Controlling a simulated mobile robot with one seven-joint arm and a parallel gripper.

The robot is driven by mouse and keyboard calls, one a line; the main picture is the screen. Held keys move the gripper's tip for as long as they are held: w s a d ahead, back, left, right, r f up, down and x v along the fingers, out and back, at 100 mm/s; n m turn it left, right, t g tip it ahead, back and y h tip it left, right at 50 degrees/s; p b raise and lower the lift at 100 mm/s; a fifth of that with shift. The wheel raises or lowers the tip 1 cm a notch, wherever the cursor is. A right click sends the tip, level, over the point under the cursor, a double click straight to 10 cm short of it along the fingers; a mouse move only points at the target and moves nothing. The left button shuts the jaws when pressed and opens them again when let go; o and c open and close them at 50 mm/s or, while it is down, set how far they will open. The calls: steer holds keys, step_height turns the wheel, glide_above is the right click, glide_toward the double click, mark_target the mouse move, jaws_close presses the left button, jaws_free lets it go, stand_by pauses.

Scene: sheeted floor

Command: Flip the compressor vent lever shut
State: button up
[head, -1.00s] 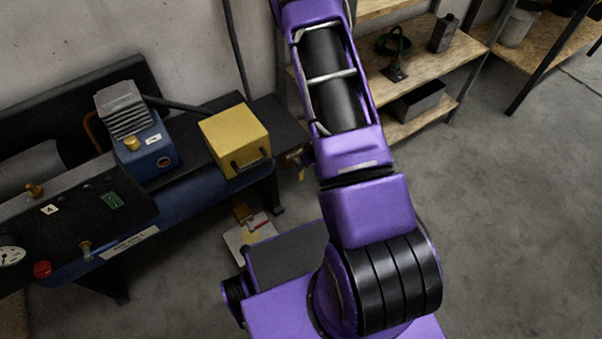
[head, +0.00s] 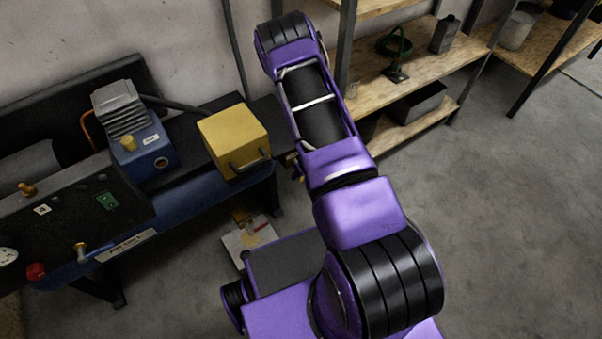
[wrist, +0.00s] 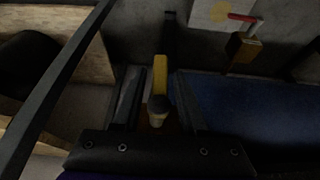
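In the wrist view a yellow lever (wrist: 160,73) with a pale rounded end piece (wrist: 157,108) shows between the fingers of my gripper (wrist: 159,96). The fingers are apart, one on each side, with small dark gaps visible; I cannot tell whether either touches it. The blue compressor body (wrist: 245,105) lies to the right of it. In the head view the compressor's blue-grey pump (head: 132,128) and yellow box (head: 234,140) stand on the bench-like unit. A small brass fitting (head: 292,162) shows at its right end, partly behind my arm. My gripper is hidden in the head view.
Wooden shelves (head: 430,60) stand right of my arm. The floor at right is clear.

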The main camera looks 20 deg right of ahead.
jaws_close()
stand_by(1.2)
